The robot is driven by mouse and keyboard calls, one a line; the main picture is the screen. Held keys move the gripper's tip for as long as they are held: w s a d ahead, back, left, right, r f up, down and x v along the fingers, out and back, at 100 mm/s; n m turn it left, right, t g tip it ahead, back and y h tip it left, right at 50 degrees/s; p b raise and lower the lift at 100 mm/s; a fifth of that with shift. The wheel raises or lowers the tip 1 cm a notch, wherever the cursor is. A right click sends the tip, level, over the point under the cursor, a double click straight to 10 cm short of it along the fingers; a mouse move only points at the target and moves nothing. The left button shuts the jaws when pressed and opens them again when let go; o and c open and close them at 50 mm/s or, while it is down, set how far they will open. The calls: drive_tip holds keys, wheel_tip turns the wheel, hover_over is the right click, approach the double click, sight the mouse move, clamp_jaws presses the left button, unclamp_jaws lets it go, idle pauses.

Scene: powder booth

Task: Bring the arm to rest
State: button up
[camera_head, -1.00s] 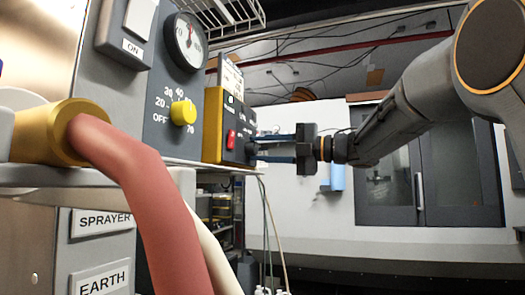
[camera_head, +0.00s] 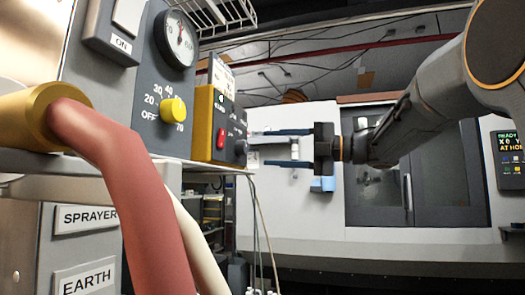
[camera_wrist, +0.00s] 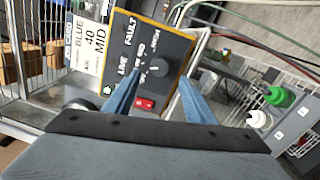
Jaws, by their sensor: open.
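My gripper (camera_head: 258,148) is open and empty, with its two blue fingers spread, pointing left at the yellow-edged control box (camera_head: 202,135). In the head view the fingertips are just right of the box's dark rotary knob (camera_head: 241,146), apart from it by a small gap. In the wrist view the knob (camera_wrist: 157,68) lies between the two fingertips (camera_wrist: 160,76), with a red switch (camera_wrist: 145,103) below it. My arm stretches in from the upper right.
A yellow knob (camera_head: 173,109) and a gauge (camera_head: 176,38) are on the grey panel at left. A thick red hose (camera_head: 125,170) crosses the foreground. A dark-doored cabinet (camera_head: 440,180) and a lit screen (camera_head: 508,153) stand right.

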drive_tip(key=shift+s+d, duration=0.2)
drive_tip(key=shift+d, duration=0.35)
